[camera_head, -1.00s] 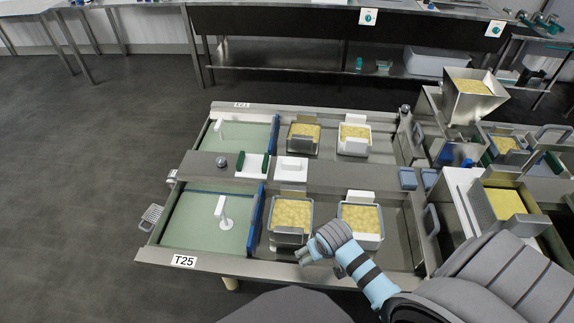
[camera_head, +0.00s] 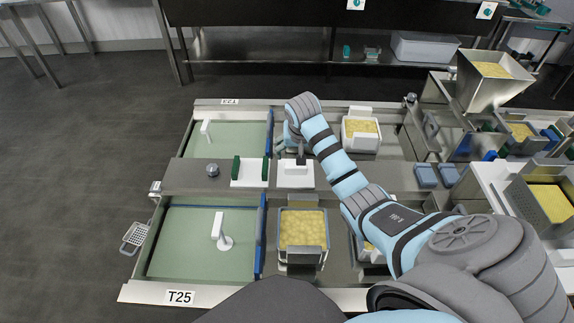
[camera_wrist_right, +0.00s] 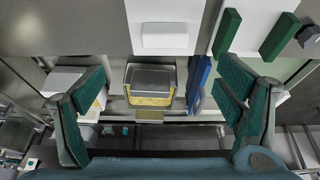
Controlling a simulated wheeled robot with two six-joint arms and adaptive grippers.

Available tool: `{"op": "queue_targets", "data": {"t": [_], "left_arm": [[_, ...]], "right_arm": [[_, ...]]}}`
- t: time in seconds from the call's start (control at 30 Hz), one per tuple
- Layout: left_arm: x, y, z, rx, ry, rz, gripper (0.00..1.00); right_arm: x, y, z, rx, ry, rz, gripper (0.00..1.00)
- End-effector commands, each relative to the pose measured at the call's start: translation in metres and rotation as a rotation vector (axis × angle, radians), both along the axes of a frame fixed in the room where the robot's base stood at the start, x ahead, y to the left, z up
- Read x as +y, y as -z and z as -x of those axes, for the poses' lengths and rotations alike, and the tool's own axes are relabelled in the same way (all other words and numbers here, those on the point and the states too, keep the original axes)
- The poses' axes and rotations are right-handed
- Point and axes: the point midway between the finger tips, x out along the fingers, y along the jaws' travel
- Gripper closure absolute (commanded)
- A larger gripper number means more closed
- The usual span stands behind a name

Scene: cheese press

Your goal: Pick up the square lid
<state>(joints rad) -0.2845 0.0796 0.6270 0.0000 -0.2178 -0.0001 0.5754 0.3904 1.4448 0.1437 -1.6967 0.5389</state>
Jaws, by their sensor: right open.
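The square lid (camera_head: 295,180) is a white plate with a raised white block handle. It lies on the steel divider between the two basins, left of my forearm. In the right wrist view the lid (camera_wrist_right: 192,12) shows at the top, its handle (camera_wrist_right: 168,38) facing the camera. My right gripper (camera_head: 300,156) is above the far edge of the lid, fingers pointing down, partly hidden by my wrist. In the wrist view the open, empty right gripper (camera_wrist_right: 162,72) has green-padded fingers wide apart, with the handle between and beyond them. My left gripper is not in view.
A white board with green grips (camera_head: 250,172) lies just left of the lid. Curd-filled moulds stand in the basins: one in front (camera_head: 302,228), one behind right (camera_head: 361,132). Green basin floors (camera_head: 180,240) lie left. A sign reads T25 (camera_head: 180,297).

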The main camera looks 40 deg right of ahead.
Motion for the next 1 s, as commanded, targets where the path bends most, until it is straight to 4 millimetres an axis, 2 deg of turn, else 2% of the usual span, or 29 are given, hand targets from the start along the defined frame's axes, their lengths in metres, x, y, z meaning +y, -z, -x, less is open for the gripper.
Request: {"op": "queue_targets", "data": {"t": [0.2, 0.3, 0.43, 0.6, 0.7, 0.9, 1.0], "left_arm": [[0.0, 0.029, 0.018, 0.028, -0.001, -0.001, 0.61], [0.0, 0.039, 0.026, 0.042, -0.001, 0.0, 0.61], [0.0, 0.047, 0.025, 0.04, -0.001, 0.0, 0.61], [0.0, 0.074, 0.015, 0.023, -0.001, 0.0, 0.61], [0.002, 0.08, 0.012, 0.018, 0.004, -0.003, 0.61], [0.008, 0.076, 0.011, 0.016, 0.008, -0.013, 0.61], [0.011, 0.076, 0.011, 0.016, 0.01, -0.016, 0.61]], "right_arm": [[-0.008, 0.056, -0.019, 0.004, -0.007, -0.002, 0.14], [-0.011, 0.075, -0.026, 0.002, -0.01, -0.002, 0.14], [-0.015, 0.087, -0.032, 0.0, -0.009, -0.001, 0.14], [-0.02, 0.119, -0.047, 0.002, -0.007, -0.001, 0.14], [-0.024, 0.129, -0.05, 0.002, -0.007, -0.001, 0.14], [-0.024, 0.126, -0.051, 0.0, -0.007, 0.001, 0.14], [-0.024, 0.126, -0.05, 0.001, -0.007, 0.001, 0.29]]}}
